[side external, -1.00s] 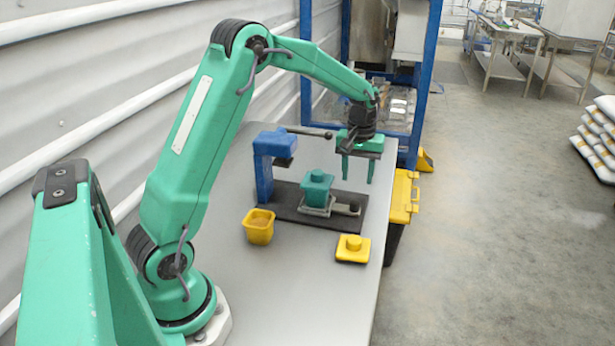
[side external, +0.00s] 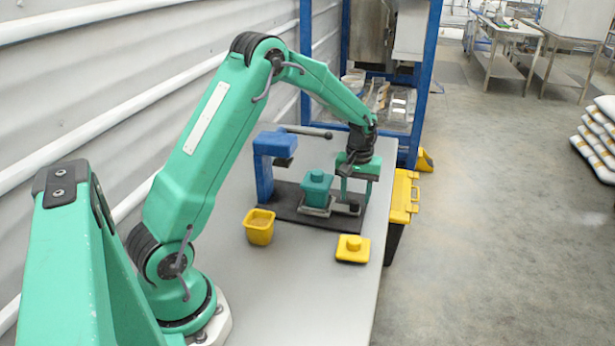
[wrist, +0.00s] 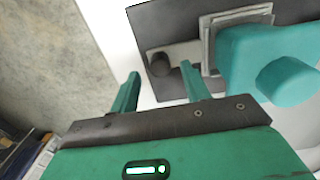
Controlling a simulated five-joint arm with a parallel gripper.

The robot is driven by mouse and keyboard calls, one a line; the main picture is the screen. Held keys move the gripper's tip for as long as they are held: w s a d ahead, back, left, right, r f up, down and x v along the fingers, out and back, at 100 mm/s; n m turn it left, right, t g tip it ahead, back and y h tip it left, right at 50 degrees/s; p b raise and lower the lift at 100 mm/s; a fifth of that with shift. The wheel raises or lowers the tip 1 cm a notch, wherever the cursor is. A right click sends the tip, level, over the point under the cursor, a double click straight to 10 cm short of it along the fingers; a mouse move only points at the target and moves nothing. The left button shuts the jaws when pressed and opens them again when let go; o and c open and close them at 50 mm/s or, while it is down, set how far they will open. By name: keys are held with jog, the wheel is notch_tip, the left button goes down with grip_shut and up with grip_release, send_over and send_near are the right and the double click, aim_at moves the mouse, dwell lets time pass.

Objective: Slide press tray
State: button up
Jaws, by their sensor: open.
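The press tray (side external: 318,212) is a grey metal slide on the dark base plate of the blue press (side external: 264,170). A teal lidded block (side external: 317,188) sits on it. A short bar with a dark round knob (side external: 353,207) extends from the tray's right end; the knob also shows in the wrist view (wrist: 161,68). My gripper (side external: 357,198) is open and points down over the knob. In the wrist view its fingertips (wrist: 162,82) are on either side of the knob in the picture. I cannot tell whether either finger touches it.
A yellow cup with brown contents (side external: 259,227) and a yellow lid with a raised knob (side external: 352,248) stand in front of the base plate. The press's black lever (side external: 305,132) extends right, behind the block. A yellow-topped bin (side external: 402,197) stands beyond the table's right edge.

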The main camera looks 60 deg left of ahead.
aim_at(319, 172)
jog(key=shift+f, duration=1)
grip_shut()
jog(key=s+a, duration=0.7)
jog(key=shift+a, duration=0.1)
grip_release()
jog(key=shift+r, duration=0.1)
notch_tip(319, 172, up, 7)
jog(key=shift+r, duration=0.4)
